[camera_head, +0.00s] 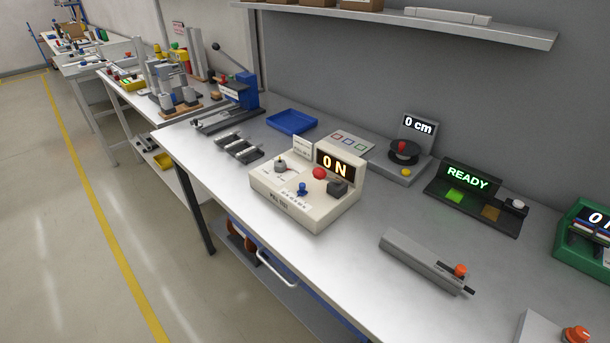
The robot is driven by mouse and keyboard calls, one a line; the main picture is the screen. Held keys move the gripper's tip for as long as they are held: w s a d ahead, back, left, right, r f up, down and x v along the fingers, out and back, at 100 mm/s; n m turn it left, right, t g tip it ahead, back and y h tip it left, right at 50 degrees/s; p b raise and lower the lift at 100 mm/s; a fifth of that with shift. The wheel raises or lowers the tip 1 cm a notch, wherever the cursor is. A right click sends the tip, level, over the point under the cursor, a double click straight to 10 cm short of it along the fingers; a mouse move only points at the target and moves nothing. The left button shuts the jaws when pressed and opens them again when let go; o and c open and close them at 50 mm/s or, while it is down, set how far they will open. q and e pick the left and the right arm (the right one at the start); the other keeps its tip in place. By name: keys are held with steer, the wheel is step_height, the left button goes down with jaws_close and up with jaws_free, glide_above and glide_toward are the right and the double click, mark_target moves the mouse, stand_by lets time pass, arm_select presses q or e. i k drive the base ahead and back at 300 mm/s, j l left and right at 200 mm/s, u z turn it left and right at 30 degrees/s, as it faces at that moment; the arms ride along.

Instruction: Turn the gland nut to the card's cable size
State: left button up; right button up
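A cream box (290,205) with a "0 N" display (334,165) stands on the bench near the middle of the view. On its top are a small blue knob-like part (302,189), which may be the gland nut, with a marked scale in front of it, a red round knob (320,173), a dark grey block (338,187) and a grey round fitting (280,165). A small white card (303,147) stands at the box's back edge; its print is too small to read. Neither of my grippers is in view.
A reel unit reading "0 cm" (404,155), a "READY" panel (468,194) and a long grey fixture (425,262) stand to the right. The bench front (330,270) is clear.

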mark_target(281, 166)
steer(key=i+j+z, duration=0.1)
steer(key=j+z, duration=0.35)
steer(key=i+j+z, duration=0.1)
steer(key=j+z, duration=0.8)
steer(key=k+l, duration=0.05)
